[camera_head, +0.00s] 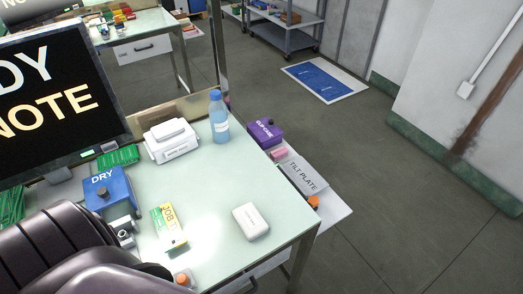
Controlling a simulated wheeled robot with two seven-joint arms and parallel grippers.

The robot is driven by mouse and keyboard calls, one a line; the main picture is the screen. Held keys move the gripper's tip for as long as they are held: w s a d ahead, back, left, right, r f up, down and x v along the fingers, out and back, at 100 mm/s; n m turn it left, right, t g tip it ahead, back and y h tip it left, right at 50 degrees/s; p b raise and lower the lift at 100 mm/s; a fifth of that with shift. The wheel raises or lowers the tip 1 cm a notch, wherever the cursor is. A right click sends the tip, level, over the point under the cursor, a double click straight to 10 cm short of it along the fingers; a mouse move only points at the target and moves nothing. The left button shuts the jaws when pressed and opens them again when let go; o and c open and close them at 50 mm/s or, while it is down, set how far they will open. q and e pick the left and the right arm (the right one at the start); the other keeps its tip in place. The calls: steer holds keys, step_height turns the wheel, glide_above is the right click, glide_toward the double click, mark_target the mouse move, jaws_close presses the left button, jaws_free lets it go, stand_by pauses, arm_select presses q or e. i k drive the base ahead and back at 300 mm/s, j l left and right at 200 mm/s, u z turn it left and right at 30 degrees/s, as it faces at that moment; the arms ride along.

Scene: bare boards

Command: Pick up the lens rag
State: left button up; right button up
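I cannot tell for certain which thing is the lens rag. A white carton (172,148) with a smaller white piece (169,130) on top stands at the back of the pale table. A small white rounded block (250,221) lies alone near the front right edge. Neither is clearly a cloth. My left arm's dark links cross the lower left corner and hide part of the table. No fingers of my left or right gripper show.
On the table (205,190) are a blue DRY box (108,190), a yellow-green JOB packet (169,227), green boards (118,158) and a tall blue bottle (219,118). A monitor (60,100) stands at left. A side shelf holds a purple box (265,132) and a TILT PLATE box (303,175).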

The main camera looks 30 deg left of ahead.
mark_target(252, 224)
steer(key=u, duration=0.4)
steer(key=i+u, duration=0.15)
steer(key=u, duration=0.2)
steer(key=i+u, duration=0.1)
steer(key=u, duration=0.3)
